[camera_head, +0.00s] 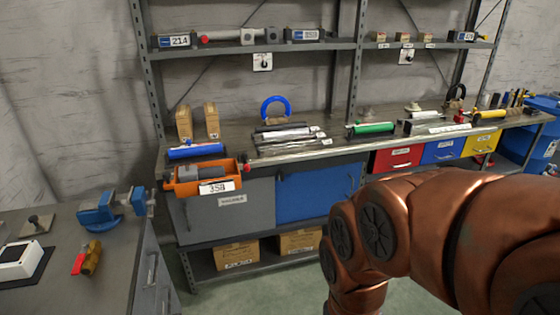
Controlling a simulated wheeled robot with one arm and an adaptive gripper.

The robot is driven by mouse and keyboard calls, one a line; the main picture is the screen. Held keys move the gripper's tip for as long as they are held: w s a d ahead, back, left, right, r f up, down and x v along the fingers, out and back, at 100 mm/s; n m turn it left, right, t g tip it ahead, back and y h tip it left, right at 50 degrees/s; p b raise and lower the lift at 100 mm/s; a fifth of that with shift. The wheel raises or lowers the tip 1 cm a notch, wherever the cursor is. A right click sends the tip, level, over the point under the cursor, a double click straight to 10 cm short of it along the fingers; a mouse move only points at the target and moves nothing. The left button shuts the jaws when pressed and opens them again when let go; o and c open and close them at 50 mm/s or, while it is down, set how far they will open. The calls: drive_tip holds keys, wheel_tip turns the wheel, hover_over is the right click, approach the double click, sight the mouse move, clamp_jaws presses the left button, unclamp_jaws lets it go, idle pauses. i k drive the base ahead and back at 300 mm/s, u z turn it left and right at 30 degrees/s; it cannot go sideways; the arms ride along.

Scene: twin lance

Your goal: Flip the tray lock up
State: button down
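An orange tray (186,189) with a white label reading 358 sits at the left front edge of the long workbench. A grey cylindrical part (204,173) lies inside it. A small red piece (247,168) shows at the tray's right end; I cannot tell whether it is the lock. No lock is clearly made out from here. My copper-coloured arm (420,225) fills the lower right, and its end is out of the picture, so my gripper is not seen.
The long workbench (350,150) carries a blue roller (196,151), metal rods (285,135) and a green roller (372,128). A side bench (100,255) at left holds a blue vise (112,208) and a red-handled brass valve (87,258). Green floor lies between the benches.

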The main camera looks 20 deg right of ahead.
sight(246, 167)
drive_tip(key=u, duration=0.1)
drive_tip(key=i, duration=1.05)
drive_tip(key=u, duration=0.65)
